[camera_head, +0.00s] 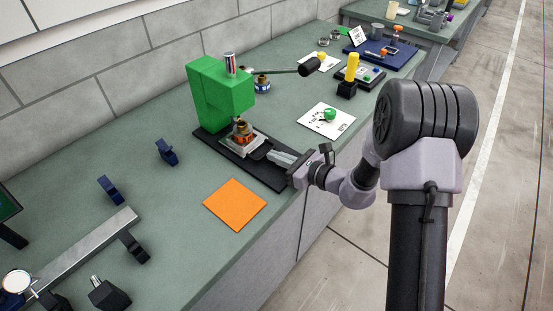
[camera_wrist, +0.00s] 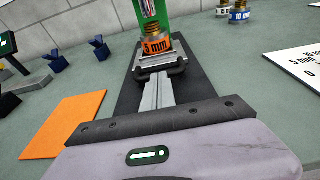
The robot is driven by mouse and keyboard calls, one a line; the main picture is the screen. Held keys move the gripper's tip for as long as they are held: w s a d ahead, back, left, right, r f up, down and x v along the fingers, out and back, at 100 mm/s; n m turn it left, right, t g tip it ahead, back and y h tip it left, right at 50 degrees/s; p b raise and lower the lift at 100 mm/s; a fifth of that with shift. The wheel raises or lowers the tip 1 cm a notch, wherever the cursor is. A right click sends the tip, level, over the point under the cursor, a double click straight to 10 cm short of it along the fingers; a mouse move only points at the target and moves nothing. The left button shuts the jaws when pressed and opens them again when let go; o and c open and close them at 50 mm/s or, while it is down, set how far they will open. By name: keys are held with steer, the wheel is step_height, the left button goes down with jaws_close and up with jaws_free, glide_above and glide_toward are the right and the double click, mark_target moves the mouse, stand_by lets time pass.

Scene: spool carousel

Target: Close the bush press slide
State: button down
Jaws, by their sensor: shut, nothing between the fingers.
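The green bush press (camera_head: 222,98) stands on a black base (camera_head: 268,175) on the bench. Its pale metal slide (camera_head: 241,147) sits on that base at the foot of the press, with a dark handle (camera_wrist: 161,71) on the near side. An orange holder marked "5 mm" (camera_wrist: 156,45), with a brass-coloured part on top, rests on the slide, close to the green body. My gripper (camera_head: 272,155) reaches in low over the base from the right. Its fingers (camera_wrist: 157,82) are shut and empty, with their tips at the handle; I cannot tell whether they touch it.
A black-knobbed press lever (camera_head: 309,68) sticks out to the right above. An orange mat (camera_head: 235,204) lies in front. A white card with a green piece (camera_head: 327,119) and a yellow-handled tool (camera_head: 352,68) stand to the right. Blue blocks (camera_head: 166,152) lie to the left.

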steer(key=shift+a, duration=0.1)
steer(key=shift+x, duration=0.9)
steer(key=shift+w+r, duration=0.1)
steer(key=shift+r, duration=0.35)
